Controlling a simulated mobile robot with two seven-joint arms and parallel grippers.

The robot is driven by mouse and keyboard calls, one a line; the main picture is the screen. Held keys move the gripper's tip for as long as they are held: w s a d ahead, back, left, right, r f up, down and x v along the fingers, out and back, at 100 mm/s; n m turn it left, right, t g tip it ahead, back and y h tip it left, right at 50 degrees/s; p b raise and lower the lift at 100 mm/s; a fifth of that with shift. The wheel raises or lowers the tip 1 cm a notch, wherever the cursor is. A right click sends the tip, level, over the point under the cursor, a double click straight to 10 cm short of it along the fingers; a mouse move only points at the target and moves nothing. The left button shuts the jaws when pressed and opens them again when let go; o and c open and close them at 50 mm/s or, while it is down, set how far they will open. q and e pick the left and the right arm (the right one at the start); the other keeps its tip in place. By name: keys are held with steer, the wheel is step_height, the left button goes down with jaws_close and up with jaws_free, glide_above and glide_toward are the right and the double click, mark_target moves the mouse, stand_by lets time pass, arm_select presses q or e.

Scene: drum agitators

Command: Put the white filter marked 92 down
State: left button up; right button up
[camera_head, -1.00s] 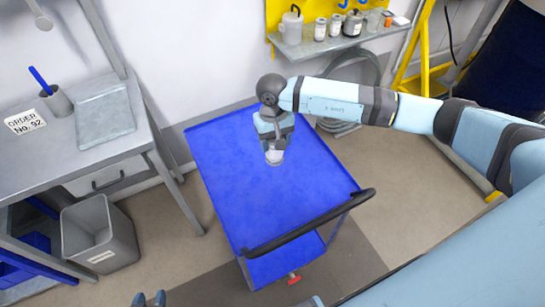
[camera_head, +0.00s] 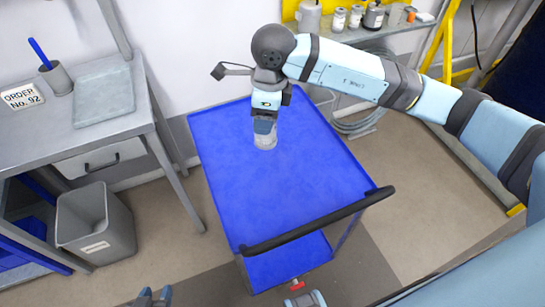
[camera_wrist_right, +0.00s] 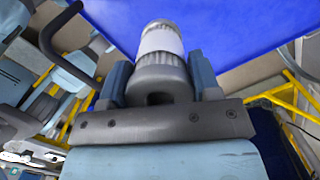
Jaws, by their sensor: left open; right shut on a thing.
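My right gripper (camera_head: 265,127) points down over the far left part of a blue cart top (camera_head: 280,185). It is shut on a small whitish cylinder, the filter (camera_head: 265,142). In the right wrist view the filter (camera_wrist_right: 161,42) has a pale band and a grey ridged end between the two fingers (camera_wrist_right: 158,85), with blue surface behind it. I cannot tell whether its lower end touches the cart top. No 92 mark is readable on it. My left gripper (camera_head: 153,297) is open and empty at the bottom edge of the head view, left of the cart.
The cart top is otherwise bare, with a black handle (camera_head: 320,220) in front. A grey bench (camera_head: 75,140) with an "ORDER No. 92" sign (camera_head: 22,96) stands left, a grey bin (camera_head: 95,225) below. A shelf with containers (camera_head: 375,33) is at the back.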

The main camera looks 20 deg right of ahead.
steer(key=m, duration=0.2)
steer(key=s+a+m+b, duration=0.1)
steer(key=m, duration=0.1)
steer(key=r+m+b, duration=0.1)
steer(key=shift+s+a+m+t, duration=0.2)
steer(key=shift+m+t, duration=0.1)
steer(key=shift+m, duration=0.1)
steer(key=f+m, duration=0.1)
steer(key=f, duration=0.5)
steer(key=s+f+m+b, duration=0.1)
steer(key=f+m, duration=0.1)
steer(key=f, duration=0.4)
steer(key=f+m, duration=0.1)
steer(key=f, duration=0.5)
steer(key=shift+s+a+f+m+h, duration=0.2)
steer(key=shift+a+m+h, duration=0.1)
steer(key=shift+h, duration=0.1)
steer(key=shift+f, duration=0.2)
steer(key=shift+b, duration=0.3)
steer(key=shift+f, duration=0.2)
steer(key=o, duration=0.9)
steer(key=shift+o, duration=0.2)
